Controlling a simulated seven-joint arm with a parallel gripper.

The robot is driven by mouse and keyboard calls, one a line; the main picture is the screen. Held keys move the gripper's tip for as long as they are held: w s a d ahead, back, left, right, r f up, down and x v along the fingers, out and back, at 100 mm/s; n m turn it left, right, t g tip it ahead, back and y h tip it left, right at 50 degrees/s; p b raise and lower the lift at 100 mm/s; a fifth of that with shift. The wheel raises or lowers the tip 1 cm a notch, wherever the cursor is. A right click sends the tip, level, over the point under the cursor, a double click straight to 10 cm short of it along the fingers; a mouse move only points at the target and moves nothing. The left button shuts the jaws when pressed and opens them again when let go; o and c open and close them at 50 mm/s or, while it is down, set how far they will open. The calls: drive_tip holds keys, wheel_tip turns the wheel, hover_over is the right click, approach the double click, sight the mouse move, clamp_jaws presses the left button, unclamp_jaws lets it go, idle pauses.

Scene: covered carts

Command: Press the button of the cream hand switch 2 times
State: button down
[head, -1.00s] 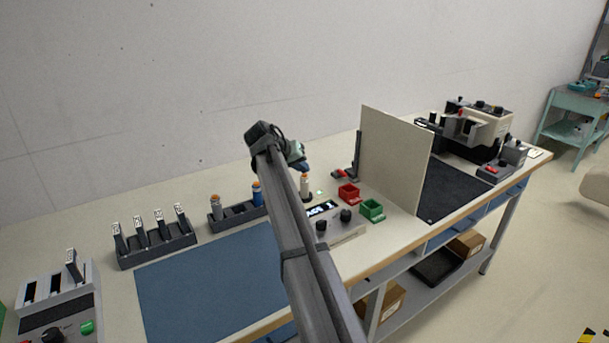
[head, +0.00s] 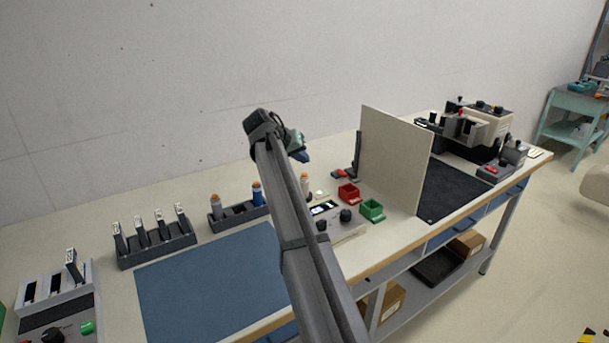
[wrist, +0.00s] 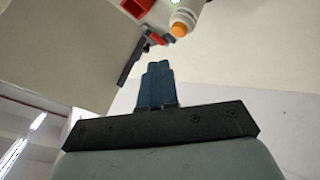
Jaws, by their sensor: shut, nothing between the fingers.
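The cream hand switch (head: 304,184) stands upright at the right end of the dark rack, partly hidden by my arm. Its orange button also shows in the wrist view (wrist: 180,29), on the end of the cream body (wrist: 186,14). My gripper (head: 303,157) is above the cream switch in the head view, with clear space between. In the wrist view my gripper's blue fingers (wrist: 158,66) are shut together and empty, and the orange button lies ahead of them to the upper right, apart from the tips.
A grey switch (head: 215,208) and a blue switch (head: 257,195) stand in the same rack (head: 236,216). A control box with a display (head: 324,208), a red bin (head: 349,194), a green bin (head: 372,210) and an upright panel (head: 395,160) are to the right.

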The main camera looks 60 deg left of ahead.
drive_tip(key=shift+r, duration=1.5)
idle(1.4)
wheel_tip(320, 180, up, 4)
drive_tip(key=shift+f, duration=0.1)
drive_tip(key=shift+f, duration=0.1)
idle(0.4)
drive_tip(key=shift+f, duration=4.3)
